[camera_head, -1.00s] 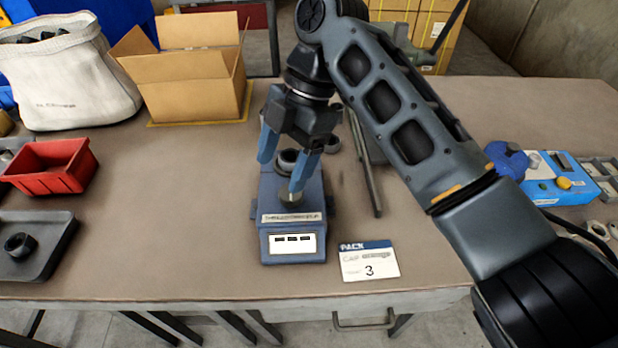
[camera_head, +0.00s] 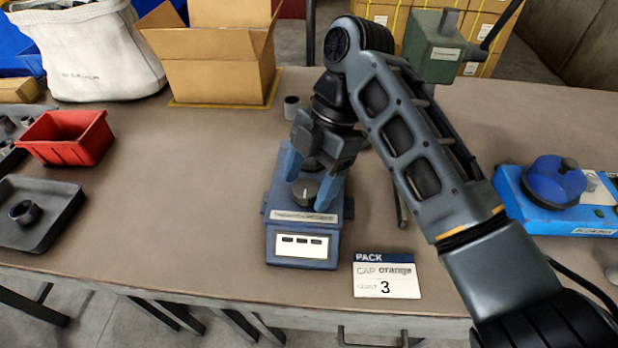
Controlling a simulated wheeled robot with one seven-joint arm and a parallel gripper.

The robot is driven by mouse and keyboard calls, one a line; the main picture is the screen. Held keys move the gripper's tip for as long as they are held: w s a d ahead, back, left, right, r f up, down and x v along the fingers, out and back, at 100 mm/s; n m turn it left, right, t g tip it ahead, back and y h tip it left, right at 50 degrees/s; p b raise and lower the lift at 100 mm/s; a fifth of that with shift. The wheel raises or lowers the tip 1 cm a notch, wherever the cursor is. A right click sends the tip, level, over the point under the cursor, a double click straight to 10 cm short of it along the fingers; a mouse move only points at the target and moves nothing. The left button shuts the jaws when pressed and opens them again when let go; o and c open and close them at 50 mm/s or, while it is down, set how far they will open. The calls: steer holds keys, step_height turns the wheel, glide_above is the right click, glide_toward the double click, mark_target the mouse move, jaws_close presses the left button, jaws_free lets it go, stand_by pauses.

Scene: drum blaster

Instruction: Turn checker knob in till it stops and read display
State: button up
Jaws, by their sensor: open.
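The blue checker (camera_head: 268,225) stands on the table in the middle of the view, with a white display (camera_head: 301,246) on its front face. The display shows short dark dashes, too small to read surely. A round grey knob (camera_head: 305,191) sits on top of the checker. My gripper (camera_head: 309,190) points down over the checker with its two blue fingers open, one on each side of the knob. I cannot tell whether the fingers touch the knob. The back of the checker is partly hidden behind my gripper.
A white card (camera_head: 387,274) reading PACK, CAP orange and 3 lies right of the checker. At left are a red bin (camera_head: 66,137) and a dark tray (camera_head: 40,213) holding a ring. A blue device (camera_head: 555,205) stands at right, a cardboard box (camera_head: 222,70) behind.

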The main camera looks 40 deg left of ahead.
steer(key=c, duration=1)
steer(key=shift+c, duration=0.2)
